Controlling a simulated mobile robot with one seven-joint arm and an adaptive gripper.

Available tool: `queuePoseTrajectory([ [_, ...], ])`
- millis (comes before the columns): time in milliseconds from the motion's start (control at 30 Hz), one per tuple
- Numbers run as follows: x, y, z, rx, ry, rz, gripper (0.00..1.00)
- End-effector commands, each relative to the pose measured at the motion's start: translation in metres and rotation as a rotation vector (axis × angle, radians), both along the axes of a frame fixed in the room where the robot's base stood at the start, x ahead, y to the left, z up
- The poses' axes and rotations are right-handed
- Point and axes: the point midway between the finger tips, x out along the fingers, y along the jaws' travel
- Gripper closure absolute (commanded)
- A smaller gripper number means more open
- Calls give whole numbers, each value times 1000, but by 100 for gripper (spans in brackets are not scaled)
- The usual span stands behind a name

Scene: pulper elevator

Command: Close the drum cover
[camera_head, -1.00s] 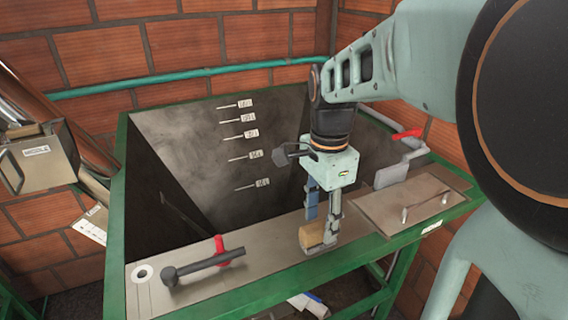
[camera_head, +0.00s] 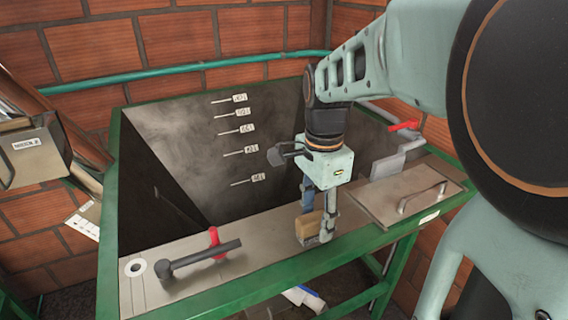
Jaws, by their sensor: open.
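A flat metal plate with a bar handle (camera_head: 400,194) lies on the right end of the metal ledge; I cannot tell for certain whether it is the drum cover. My gripper (camera_head: 318,234) points down at the ledge, left of this plate and apart from its handle. Its fingers are open. A small tan block (camera_head: 308,224) stands on the ledge at the fingertips; I cannot tell whether the fingers touch it. A grey hinged box (camera_head: 35,158) with a label hangs at the far left, away from my gripper.
A deep tank (camera_head: 190,150) with level marks opens behind the metal ledge (camera_head: 262,243), inside a green frame (camera_head: 265,290). A black lever (camera_head: 198,259) with a red part sits on the ledge at left. A red handle (camera_head: 405,125) is at the back right.

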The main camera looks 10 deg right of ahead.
Motion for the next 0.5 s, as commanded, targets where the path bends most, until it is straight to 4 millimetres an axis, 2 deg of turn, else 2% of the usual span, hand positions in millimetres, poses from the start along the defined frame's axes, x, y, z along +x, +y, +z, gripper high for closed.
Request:
queuePoseTrajectory([
  [200, 0, 0, 0, 0, 0, 0, 59],
  [500, 0, 0, 0, 0, 0, 0, 92],
])
